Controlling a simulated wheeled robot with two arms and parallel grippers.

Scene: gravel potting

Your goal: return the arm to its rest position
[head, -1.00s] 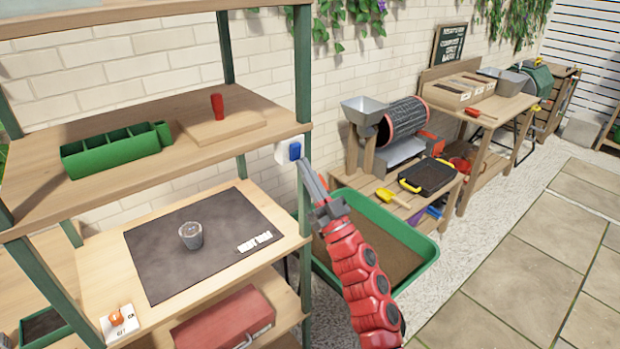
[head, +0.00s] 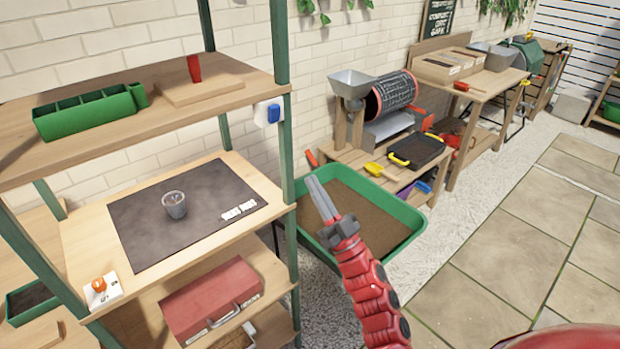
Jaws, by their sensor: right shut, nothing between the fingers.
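My right gripper (head: 319,199) is shut and empty. It shows over the left part of the green tray of soil (head: 422,234), clear of the shelf rack on its left. My red right arm runs down from it to the bottom edge of the view. My left gripper is not in view.
The wooden rack with green posts (head: 287,150) stands at left, holding a dark mat (head: 150,235) with a grey pot (head: 175,205) on it. A blue and white switch box (head: 268,113) is on its post. A red toolbox (head: 210,300) sits below. Paving at right is clear.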

